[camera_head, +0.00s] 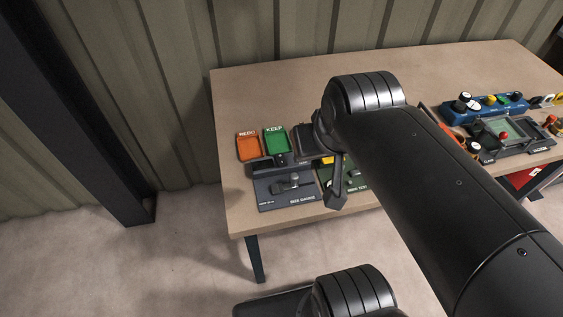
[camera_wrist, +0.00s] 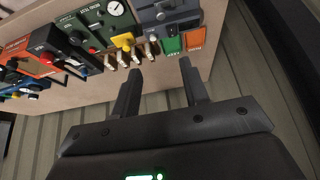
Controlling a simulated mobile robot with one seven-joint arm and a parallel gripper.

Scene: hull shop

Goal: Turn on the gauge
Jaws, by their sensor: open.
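The gauge (camera_head: 286,190) is a dark grey flat unit at the table's left front, with a label ending in "GAUGE" and a small raised fitting on top. In the wrist view the gauge (camera_wrist: 168,14) is cut off by the top edge. My gripper (camera_wrist: 160,70) is open and empty, its two fingers apart and pointing toward the table edge near the gauge. The fingers touch nothing that I can see. In the head view my arm hides most of the gripper. I cannot read whether the gauge is on.
An orange REDO tray (camera_head: 249,147) and a green KEEP tray (camera_head: 276,142) sit behind the gauge. A green unit (camera_wrist: 92,22) with a dial stands beside it. A blue control box (camera_head: 484,108) is at the right. The corrugated wall (camera_head: 230,35) stands behind the table.

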